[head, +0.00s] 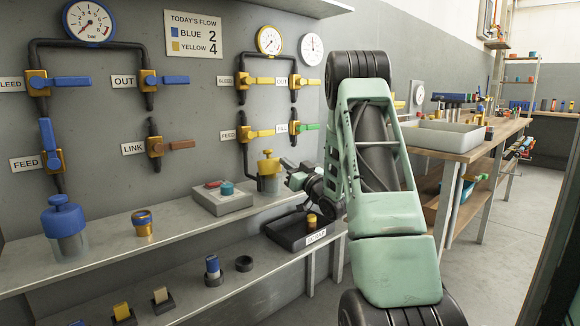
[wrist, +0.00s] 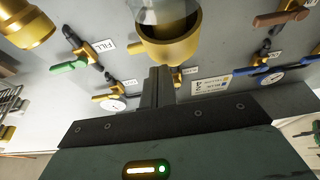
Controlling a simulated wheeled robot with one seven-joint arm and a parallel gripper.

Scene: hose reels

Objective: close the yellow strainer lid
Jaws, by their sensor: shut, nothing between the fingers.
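The yellow strainer (head: 269,166) stands on the upper shelf by the wall, with a yellow lid and knob over a clear bowl. In the wrist view its yellow rim (wrist: 172,50) and clear bowl fill the top middle, upside down. I cannot tell whether the lid is fully seated. My gripper (head: 290,180) is just right of the strainer in the head view, partly hidden by its own wrist. In the wrist view the fingers (wrist: 160,75) are together, empty, and end at the yellow rim. Whether they touch it is unclear.
A grey box (head: 222,200) with red and teal buttons stands left of the strainer. A dark tray (head: 283,236) lies below my gripper. Valve handles, including a green one (head: 308,127), line the wall above. A blue strainer (head: 64,222) stands at far left.

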